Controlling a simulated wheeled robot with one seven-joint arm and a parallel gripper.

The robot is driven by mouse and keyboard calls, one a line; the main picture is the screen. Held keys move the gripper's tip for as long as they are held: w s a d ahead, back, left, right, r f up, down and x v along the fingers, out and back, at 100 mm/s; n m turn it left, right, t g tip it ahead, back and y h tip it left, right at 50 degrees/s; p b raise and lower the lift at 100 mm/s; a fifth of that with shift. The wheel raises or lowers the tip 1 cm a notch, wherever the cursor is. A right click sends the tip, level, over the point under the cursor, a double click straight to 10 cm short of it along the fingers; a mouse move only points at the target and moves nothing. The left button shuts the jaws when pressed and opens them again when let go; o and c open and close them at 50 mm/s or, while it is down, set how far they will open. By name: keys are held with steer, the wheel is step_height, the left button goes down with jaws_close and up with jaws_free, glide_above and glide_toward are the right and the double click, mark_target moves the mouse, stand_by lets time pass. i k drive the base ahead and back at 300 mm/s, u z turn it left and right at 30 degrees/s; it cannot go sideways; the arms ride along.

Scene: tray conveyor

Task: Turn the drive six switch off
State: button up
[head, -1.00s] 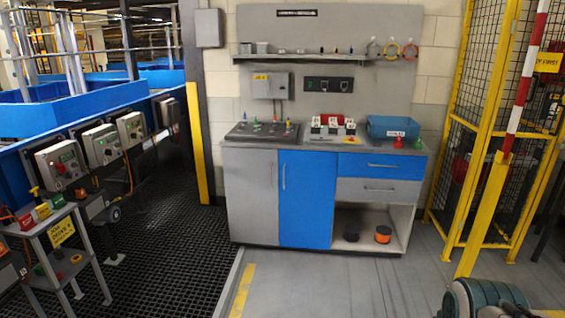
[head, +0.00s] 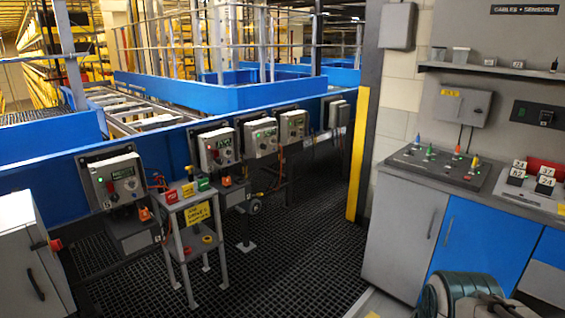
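Several grey drive control boxes are mounted in a row along the blue conveyor side. The nearest box (head: 116,179) has a small green display and a red button. Further boxes follow toward the back: a second (head: 217,148), a third (head: 261,137), a fourth (head: 293,126) and a smaller one (head: 339,113) at the far end. Drive numbers are too small to read, so I cannot tell which is drive six or how its switch stands. My gripper is not in view; only a rounded part of my arm shows at the bottom right.
A small grey stand (head: 188,235) with padlock-like coloured items and a yellow sign (head: 197,213) stands before the boxes. A grey cabinet (head: 30,260) is at the left edge. Black grating (head: 290,255) leaves free floor. A workbench (head: 400,235) and yellow post (head: 358,155) bound the right.

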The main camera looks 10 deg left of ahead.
mark_target(219, 161)
steer(key=u, duration=0.75)
steer(key=i, duration=1.05)
steer(key=u, duration=0.6)
